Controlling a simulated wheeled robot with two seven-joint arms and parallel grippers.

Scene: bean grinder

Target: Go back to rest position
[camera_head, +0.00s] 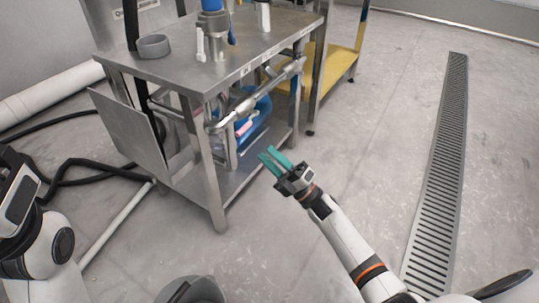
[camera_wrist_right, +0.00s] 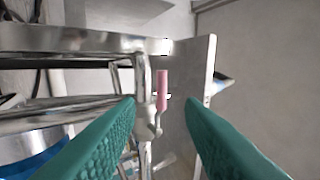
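My right gripper (camera_head: 270,160) has green fingers and is held in front of the steel table, over the floor. In the right wrist view its two fingers (camera_wrist_right: 160,112) are apart with nothing between them, so it is open and empty. My left arm is at the left edge of the head view, with its gripper's fingers not visible. A pink-handled part (camera_head: 245,128) is at the table's front side, and it also shows beyond the fingers in the right wrist view (camera_wrist_right: 162,90).
The steel table (camera_head: 185,72) carries a grey bowl (camera_head: 153,45) and blue-and-metal equipment (camera_head: 213,22). A yellow-shelved stand (camera_head: 338,62) is behind it. Black hoses (camera_head: 100,165) lie on the left. The floor between the table and the drain grate (camera_head: 440,170) is clear.

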